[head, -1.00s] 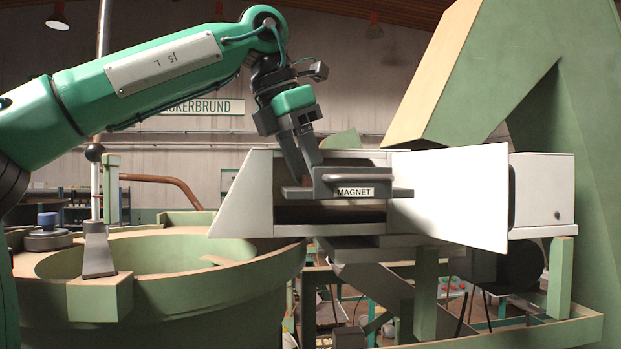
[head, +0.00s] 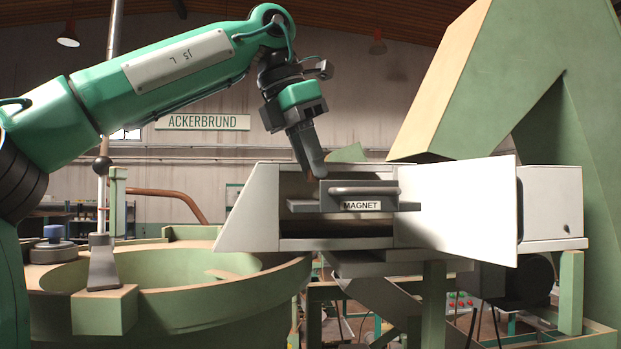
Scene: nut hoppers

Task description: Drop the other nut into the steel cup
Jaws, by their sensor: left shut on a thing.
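My left gripper (head: 316,172) points down at the left end of the magnet drawer (head: 361,192), its tips just above the drawer's left part. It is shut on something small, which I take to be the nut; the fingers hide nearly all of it. The drawer has a dark grey front with a bar handle and a "MAGNET" label, and sits in the open grey housing (head: 245,215). I cannot make out a steel cup or any other nut. My right gripper is out of view.
The housing's white door (head: 460,205) stands open to the right. A round green bowl (head: 230,295) stands at the left, with a lever (head: 102,260) on its rim. A large green hopper frame (head: 540,100) rises at the right.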

